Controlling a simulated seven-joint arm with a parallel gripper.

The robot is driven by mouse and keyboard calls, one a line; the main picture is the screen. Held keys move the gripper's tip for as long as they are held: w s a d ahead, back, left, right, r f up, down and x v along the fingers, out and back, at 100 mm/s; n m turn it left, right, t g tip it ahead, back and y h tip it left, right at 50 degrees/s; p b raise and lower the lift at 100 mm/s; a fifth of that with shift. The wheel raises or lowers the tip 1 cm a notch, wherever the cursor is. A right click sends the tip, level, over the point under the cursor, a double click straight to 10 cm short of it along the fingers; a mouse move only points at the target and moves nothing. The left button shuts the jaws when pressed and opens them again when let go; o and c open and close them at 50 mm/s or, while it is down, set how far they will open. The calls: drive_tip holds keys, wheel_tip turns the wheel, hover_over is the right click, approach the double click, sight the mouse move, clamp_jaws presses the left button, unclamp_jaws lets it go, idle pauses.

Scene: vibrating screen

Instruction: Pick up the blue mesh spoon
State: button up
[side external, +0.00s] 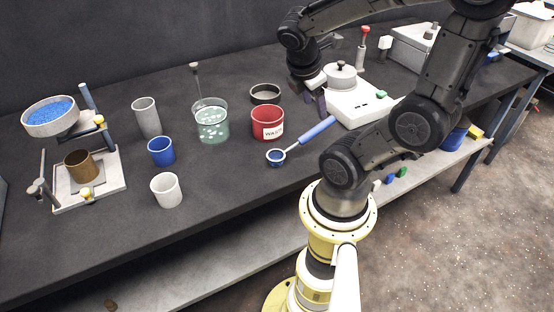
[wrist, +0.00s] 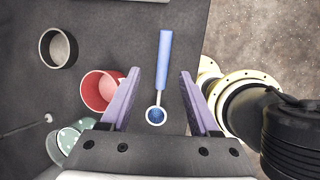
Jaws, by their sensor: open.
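The blue mesh spoon (side external: 304,138) lies on the dark table, its blue handle pointing up and right and its round mesh bowl at the lower left. In the wrist view the spoon (wrist: 163,65) lies lengthwise, with its bowl low between the fingers as seen. My gripper (side external: 317,95) is open and empty, above the table near the handle end and beside the white device. In the wrist view my gripper (wrist: 175,78) shows two purple fingers spread on either side of the spoon, not touching it as far as I can see.
A red waste cup (side external: 268,123) stands just left of the spoon. A black ring dish (side external: 265,93), a beaker of pale discs (side external: 212,124) and a white device (side external: 352,108) with a pot are close by. Blue and white cups stand farther left. The table's front edge is near the spoon.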

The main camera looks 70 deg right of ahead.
sight(320, 126)
drive_tip(key=x, duration=0.8)
drive_tip(key=shift+s+f, duration=0.1)
drive_tip(key=shift+f, duration=0.2)
drive_tip(key=x, duration=0.3)
drive_tip(key=shift+s+a+f, duration=0.15)
drive_tip(key=shift+a+f, duration=0.05)
drive_tip(key=shift+f, duration=0.05)
drive_tip(key=shift+x, duration=0.9)
drive_tip(key=shift+r, duration=0.1)
clamp_jaws()
